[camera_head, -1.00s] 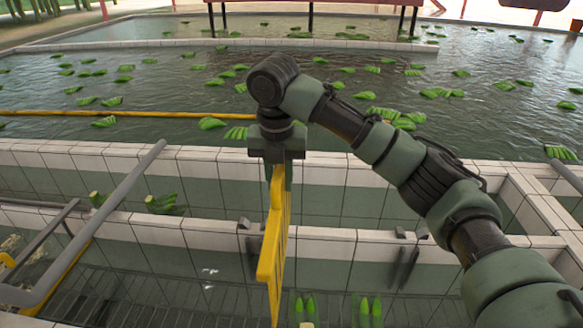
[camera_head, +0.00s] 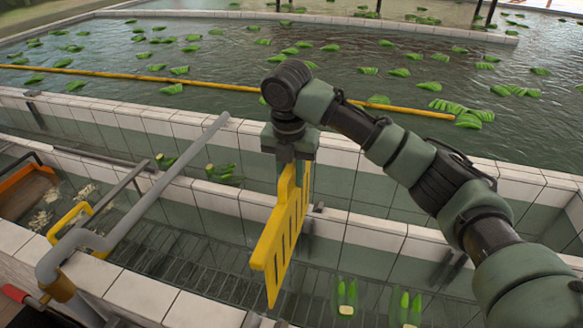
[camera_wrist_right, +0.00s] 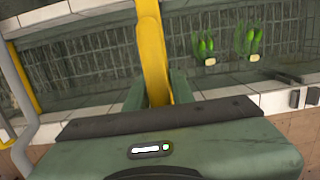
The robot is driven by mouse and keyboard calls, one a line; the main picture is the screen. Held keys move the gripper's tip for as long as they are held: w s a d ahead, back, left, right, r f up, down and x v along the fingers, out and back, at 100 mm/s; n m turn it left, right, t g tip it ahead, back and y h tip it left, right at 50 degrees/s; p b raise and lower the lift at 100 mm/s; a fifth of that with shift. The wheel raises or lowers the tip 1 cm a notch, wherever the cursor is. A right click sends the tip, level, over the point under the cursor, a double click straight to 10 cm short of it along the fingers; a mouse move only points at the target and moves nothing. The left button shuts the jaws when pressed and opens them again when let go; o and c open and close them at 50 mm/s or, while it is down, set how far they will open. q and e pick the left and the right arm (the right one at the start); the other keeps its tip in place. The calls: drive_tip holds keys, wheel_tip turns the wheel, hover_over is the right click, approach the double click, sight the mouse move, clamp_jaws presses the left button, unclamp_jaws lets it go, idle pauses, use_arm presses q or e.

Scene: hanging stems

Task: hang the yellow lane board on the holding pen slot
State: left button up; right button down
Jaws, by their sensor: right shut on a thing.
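The yellow lane board (camera_head: 285,235) is a flat slotted panel, hanging upright below my right gripper (camera_head: 291,165) in the head view. My right gripper is shut on its top part. In the right wrist view the board (camera_wrist_right: 152,55) shows nearly edge-on between the fingers of the gripper (camera_wrist_right: 157,95). The board hangs over the tiled channel, by a white tiled wall (camera_head: 260,205). Dark brackets (camera_head: 307,225) on that wall stand just behind the board, partly hidden by it. I cannot tell which slot is the holding pen slot. My left gripper is not in view.
A grey pipe (camera_head: 150,200) crosses the channel at left, with a yellow frame (camera_head: 70,222) and an orange tray (camera_head: 25,190) near it. Green bunches (camera_head: 345,297) stand at the front. A yellow boom (camera_head: 200,82) floats in the pool behind.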

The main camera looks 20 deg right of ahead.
sight(291, 215)
drive_tip(key=shift+f, duration=5.25)
drive_tip(key=shift+f+b, duration=0.55)
drive_tip(key=shift+f, duration=0.9)
wheel_tip(291, 215, down, 12)
drive_tip(key=b, duration=1.2)
drive_tip(key=shift+f+b, duration=0.1)
drive_tip(key=shift+b, duration=0.2)
drive_tip(key=shift+f, duration=1.25)
unclamp_jaws()
drive_tip(key=shift+f, duration=0.1)
